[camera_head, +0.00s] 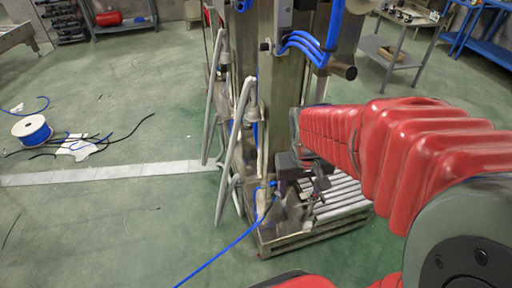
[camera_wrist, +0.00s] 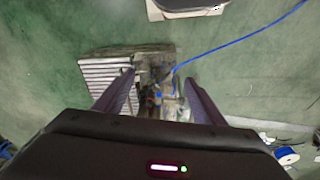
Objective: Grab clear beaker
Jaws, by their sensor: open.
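I cannot make out a clear beaker in either view. My gripper (camera_wrist: 162,85) is open in the wrist view, its two dark fingers apart at left and right. Between and beyond the fingers is the cluttered metal base of a machine, with small parts too blurred to name. In the head view my red-sleeved arm reaches in from the right, and its end is beside the metal machine (camera_head: 283,80), above its base. I see nothing held between the fingers.
A slatted metal platform (camera_head: 338,200) forms part of the machine base. Bent grey tubes (camera_head: 232,135) stand at its left. A blue cable (camera_head: 222,256) runs over the green floor. A cable spool (camera_head: 33,130) lies far left.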

